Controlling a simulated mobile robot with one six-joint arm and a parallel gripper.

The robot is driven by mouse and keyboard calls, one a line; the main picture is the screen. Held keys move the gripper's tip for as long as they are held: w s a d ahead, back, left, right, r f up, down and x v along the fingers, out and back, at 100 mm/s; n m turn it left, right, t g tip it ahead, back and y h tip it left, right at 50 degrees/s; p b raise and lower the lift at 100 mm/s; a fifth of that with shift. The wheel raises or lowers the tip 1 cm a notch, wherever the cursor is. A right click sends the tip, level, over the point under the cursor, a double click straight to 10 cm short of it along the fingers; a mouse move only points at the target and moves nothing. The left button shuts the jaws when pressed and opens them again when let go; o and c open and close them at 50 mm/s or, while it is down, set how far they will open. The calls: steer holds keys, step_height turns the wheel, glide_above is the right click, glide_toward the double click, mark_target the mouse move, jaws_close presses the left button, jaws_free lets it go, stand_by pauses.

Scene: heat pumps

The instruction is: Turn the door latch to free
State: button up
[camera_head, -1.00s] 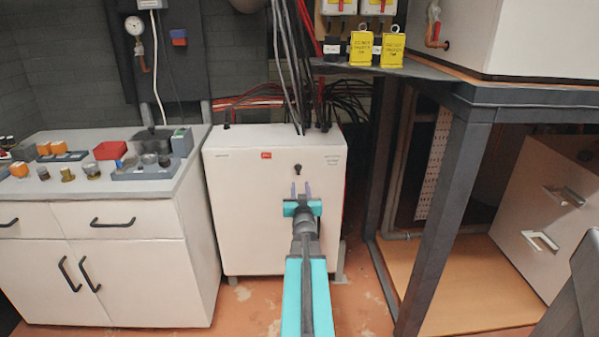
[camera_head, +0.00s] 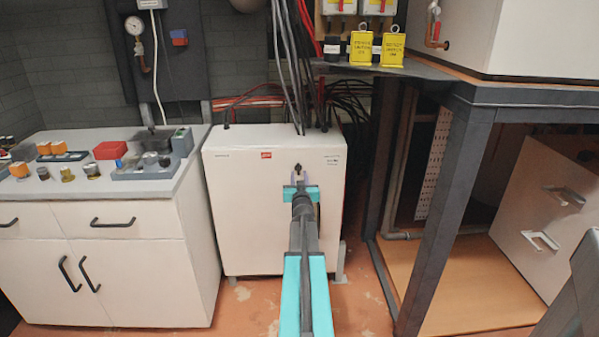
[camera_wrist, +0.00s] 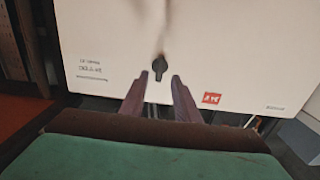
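The door latch (camera_head: 296,172) is a small black knob on the front panel of a white cabinet (camera_head: 240,220), near its upper middle. In the wrist view the latch (camera_wrist: 159,66) shows as a black knob with a narrow grip that lies roughly up and down in the picture. My gripper (camera_head: 298,183) is just below the latch in the head view. In the wrist view its two fingers (camera_wrist: 153,90) are apart, one on each side of the line to the latch, with nothing between them. I cannot tell whether the fingertips touch the latch.
A white bench (camera_head: 130,260) with valves and fittings stands to the left. A dark metal frame (camera_head: 445,190) stands to the right. Cables (camera_head: 290,70) run into the cabinet's top. The floor in front of the cabinet is clear apart from my arm.

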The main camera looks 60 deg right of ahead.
mark_target(298, 170)
steer(key=shift+x, duration=2.2)
